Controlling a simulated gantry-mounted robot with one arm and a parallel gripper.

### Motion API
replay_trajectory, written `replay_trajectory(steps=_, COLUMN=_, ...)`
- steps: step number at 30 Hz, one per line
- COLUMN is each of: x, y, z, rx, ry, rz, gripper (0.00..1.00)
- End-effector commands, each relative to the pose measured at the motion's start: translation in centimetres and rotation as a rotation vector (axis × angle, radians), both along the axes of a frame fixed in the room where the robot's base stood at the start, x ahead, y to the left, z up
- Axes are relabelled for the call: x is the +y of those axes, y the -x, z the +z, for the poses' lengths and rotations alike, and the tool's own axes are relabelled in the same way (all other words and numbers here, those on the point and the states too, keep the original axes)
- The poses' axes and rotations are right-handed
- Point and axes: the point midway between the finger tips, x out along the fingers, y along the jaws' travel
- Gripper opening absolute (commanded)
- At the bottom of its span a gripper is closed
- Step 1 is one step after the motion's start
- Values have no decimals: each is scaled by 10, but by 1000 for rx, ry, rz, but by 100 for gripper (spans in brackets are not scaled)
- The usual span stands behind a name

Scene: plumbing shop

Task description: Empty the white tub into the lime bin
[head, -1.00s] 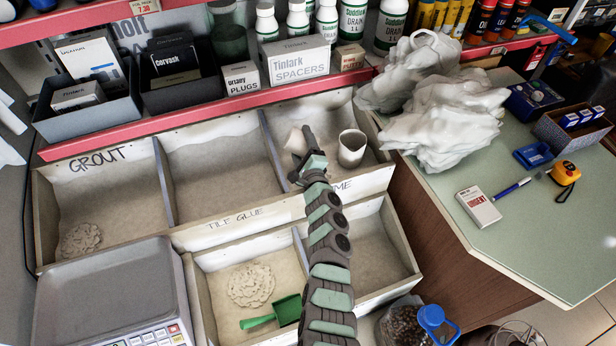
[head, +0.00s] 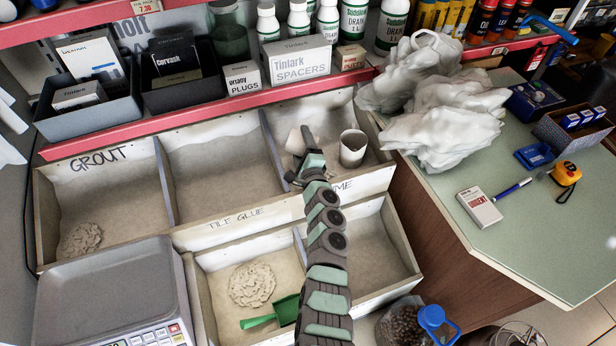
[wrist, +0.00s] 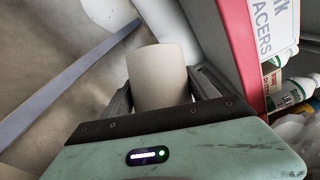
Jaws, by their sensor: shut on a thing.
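My gripper (head: 297,178) is shut on a pale tub (head: 296,140) above the bins, near the divider beside the lime bin. In the head view the tub looks tilted, and its mouth and contents cannot be made out. The wrist view shows its cream, rounded side (wrist: 160,78) between the fingers. The lime bin (head: 374,178) is the back-right compartment; my arm covers part of its label. A second whitish cup (head: 352,148) stands upright in it, apart from my gripper.
Bins labelled grout (head: 110,190) and tile glue (head: 222,170) lie to the left. A front bin holds a pale heap (head: 252,285) and a green scoop (head: 280,314). A red shelf edge (head: 215,108) runs behind. White bags (head: 445,115) crowd the right; a scale (head: 110,295) stands front left.

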Motion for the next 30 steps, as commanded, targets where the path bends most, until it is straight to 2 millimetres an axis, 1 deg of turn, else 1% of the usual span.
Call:
replay_trajectory(steps=3, x=4, y=-1, z=-1, rx=10, ry=100, rz=-7, gripper=27)
replay_trajectory(steps=7, x=5, y=-2, z=-1, rx=17, ry=181, rz=-13, gripper=27)
replay_trajectory(steps=16, x=6, y=-2, z=-2, rx=21, ry=211, rz=-15, gripper=27)
replay_trajectory(steps=30, x=7, y=-5, z=7, rx=35, ry=315, rz=-23, gripper=27)
